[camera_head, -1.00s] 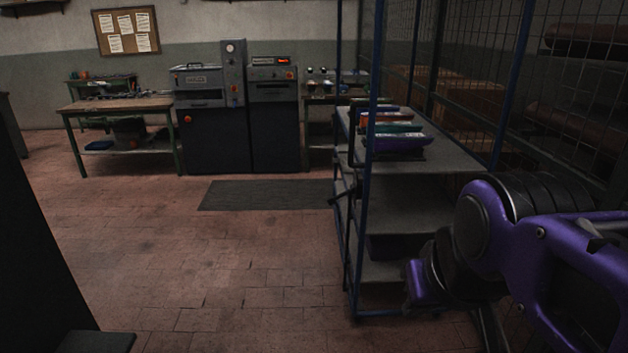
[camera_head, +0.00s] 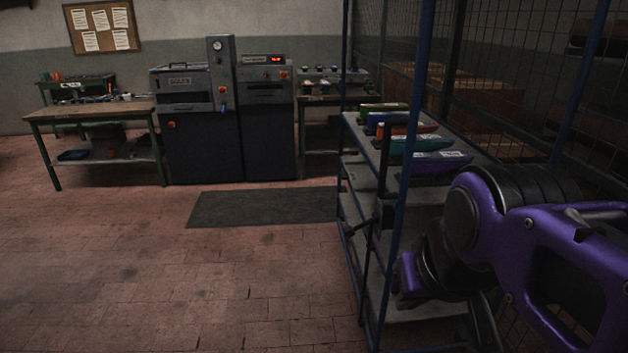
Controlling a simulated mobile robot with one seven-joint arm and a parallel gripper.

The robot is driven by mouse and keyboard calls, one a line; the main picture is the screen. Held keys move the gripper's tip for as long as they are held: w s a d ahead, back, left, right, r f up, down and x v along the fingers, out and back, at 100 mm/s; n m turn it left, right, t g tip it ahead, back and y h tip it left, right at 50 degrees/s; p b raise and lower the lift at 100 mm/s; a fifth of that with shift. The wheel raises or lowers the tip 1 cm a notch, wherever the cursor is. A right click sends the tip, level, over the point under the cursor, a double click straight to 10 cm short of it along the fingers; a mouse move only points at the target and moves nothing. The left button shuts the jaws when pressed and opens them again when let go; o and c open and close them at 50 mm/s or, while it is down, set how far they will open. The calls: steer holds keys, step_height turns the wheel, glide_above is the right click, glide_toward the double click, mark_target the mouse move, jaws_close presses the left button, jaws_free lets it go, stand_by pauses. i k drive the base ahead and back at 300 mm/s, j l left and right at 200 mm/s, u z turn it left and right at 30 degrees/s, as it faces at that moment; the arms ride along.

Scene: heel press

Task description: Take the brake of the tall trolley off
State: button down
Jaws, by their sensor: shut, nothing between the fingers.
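The tall trolley (camera_head: 401,200) stands right of centre, with blue upright posts and several grey shelves. Its upper shelf (camera_head: 470,150) carries several coloured, shoe-like pieces. A dark lever with a short handle (camera_head: 362,226) shows at the trolley's near left side, at about middle-shelf height; I cannot tell whether this is the brake or how it is set. My purple and black arm (camera_head: 500,230) covers the trolley's lower right part. My gripper cannot be made out; only arm links show. The trolley's foot is partly cut off by the lower frame edge.
A dark machine (camera_head: 205,140) with a gauge and a lit red display stands at the back wall. A green-legged workbench (camera_head: 90,113) is left of it. A dark mat (camera_head: 262,208) lies before the machine. A wire cage (camera_head: 510,60) is at right. The floor left of the trolley is clear.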

mark_target(349, 230)
steer(key=i+j, duration=0.25)
steer(key=i, duration=0.2)
steer(key=i+j, duration=0.3)
steer(key=i, duration=0.15)
